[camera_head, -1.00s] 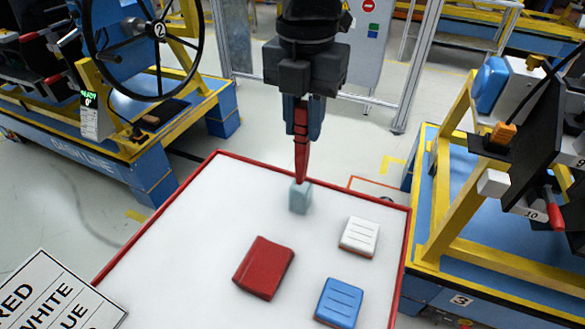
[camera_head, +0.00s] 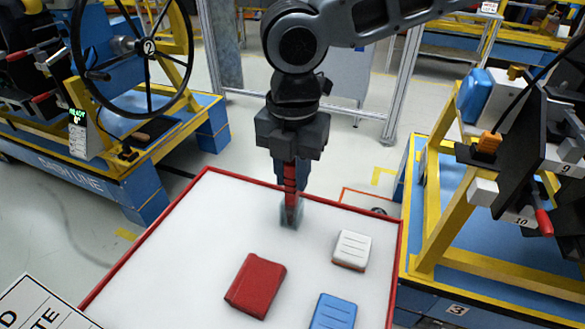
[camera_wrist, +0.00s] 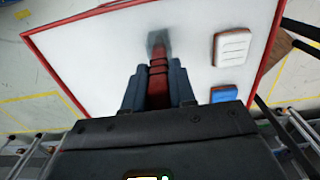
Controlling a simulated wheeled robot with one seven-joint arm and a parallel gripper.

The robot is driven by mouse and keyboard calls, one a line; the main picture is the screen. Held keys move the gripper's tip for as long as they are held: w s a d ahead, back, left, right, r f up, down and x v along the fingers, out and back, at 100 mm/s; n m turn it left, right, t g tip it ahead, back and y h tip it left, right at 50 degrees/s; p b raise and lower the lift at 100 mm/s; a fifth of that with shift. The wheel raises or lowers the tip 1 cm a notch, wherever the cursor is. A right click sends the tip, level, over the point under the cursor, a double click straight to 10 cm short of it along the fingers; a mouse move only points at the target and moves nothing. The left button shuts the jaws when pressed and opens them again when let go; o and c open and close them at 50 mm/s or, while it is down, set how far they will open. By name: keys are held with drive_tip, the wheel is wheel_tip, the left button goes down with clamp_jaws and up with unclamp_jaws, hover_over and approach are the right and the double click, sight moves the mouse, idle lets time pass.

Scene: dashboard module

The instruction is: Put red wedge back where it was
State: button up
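The red wedge (camera_head: 290,190) is upright, narrow end down, between the fingers of my gripper (camera_head: 289,176). The gripper is shut on it, and the wedge and gripper also show in the wrist view (camera_wrist: 158,83). A small grey-blue, see-through-looking block (camera_head: 291,214) stands near the back edge of the white table. The wedge's lower end overlaps this block in both views; I cannot tell whether they touch. The block also shows in the wrist view (camera_wrist: 158,38), beyond the fingertips.
The white table (camera_head: 180,265) has a raised red rim. A red block (camera_head: 256,285), a white ribbed block (camera_head: 352,249) and a blue ribbed block (camera_head: 333,311) lie on it. A lettered sign (camera_head: 40,308) is at lower left. Yellow-blue stands flank the table. The table's left part is clear.

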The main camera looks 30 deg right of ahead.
drive_tip(key=o, duration=0.5)
drive_tip(key=shift+r, duration=0.1)
wheel_tip(320, 180, up, 12)
drive_tip(key=shift+r, duration=0.1)
idle(0.4)
